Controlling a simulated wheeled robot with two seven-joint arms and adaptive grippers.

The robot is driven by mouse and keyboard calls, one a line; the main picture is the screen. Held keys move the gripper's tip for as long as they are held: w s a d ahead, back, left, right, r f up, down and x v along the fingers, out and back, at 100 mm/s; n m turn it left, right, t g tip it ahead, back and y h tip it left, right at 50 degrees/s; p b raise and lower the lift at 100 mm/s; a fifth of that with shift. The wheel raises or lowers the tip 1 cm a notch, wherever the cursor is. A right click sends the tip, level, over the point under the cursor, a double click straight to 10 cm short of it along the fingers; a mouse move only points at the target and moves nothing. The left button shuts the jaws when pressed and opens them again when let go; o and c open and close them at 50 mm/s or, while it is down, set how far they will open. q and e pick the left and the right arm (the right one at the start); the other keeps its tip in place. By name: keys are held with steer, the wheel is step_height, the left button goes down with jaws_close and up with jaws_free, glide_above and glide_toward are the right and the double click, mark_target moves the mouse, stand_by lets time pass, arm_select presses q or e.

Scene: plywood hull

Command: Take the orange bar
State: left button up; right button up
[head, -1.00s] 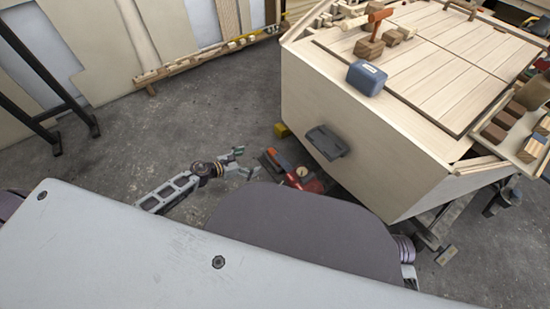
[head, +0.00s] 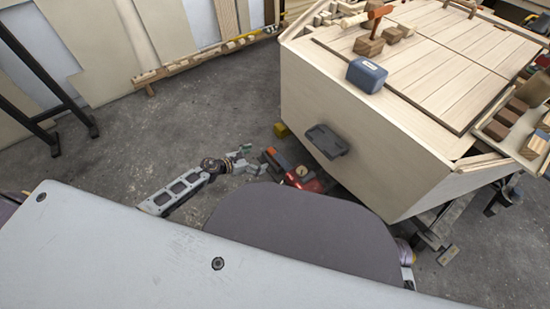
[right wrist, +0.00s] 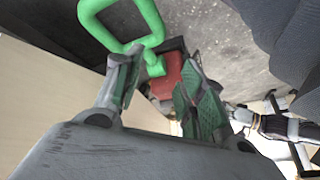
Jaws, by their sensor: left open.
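A small bright orange piece (head: 271,151) shows at the left end of a red and dark object (head: 303,178) low beside the hull; I cannot tell whether it is the bar. A darker orange T-shaped piece (head: 379,13) stands on the hull top. My left gripper (head: 254,160) is open and empty, just left of the red object, apart from it as far as I can tell. My right gripper (right wrist: 162,84) shows only in the wrist view, its green-padded fingers apart. A green loop (right wrist: 152,20) and a red block (right wrist: 172,70) lie beyond it.
The plywood hull (head: 350,150) fills the right, with a dark grey bracket (head: 327,141) on its side. A blue box (head: 367,75) and wooden blocks (head: 369,46) sit on top. A yellow block (head: 282,130) lies at its foot. The grey floor (head: 190,110) at left is clear.

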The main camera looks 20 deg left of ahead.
mark_target(274, 155)
arm_select(q)
steer(key=b+x, duration=0.1)
steer(key=x, duration=0.3)
steer(key=shift+w+d, duration=0.1)
steer(key=shift+w, duration=0.05)
arm_select(e)
steer(key=f, duration=0.3)
steer(key=shift+s+a+f, duration=0.1)
steer(key=shift+s+a, duration=0.2)
steer(key=shift+w+r+t, duration=0.2)
steer(key=shift+t, duration=0.1)
arm_select(q)
steer(key=shift+w+d+f, duration=0.25)
steer(key=shift+d+f, duration=0.05)
steer(key=shift+w+d+f+b, duration=0.15)
steer(key=shift+w+d+b, duration=0.1)
steer(key=shift+b, duration=0.15)
steer(key=shift+b+x, duration=0.4)
steer(key=shift+x, duration=0.45)
steer(key=shift+b+x, duration=0.3)
steer(key=shift+x, duration=0.6)
steer(key=shift+s+f, duration=0.1)
arm_select(e)
steer(key=f, duration=0.3)
steer(key=shift+w+a+f+m+t+y, duration=0.1)
steer(key=shift+a+f+m+t+y, duration=0.2)
steer(key=shift+y, duration=0.1)
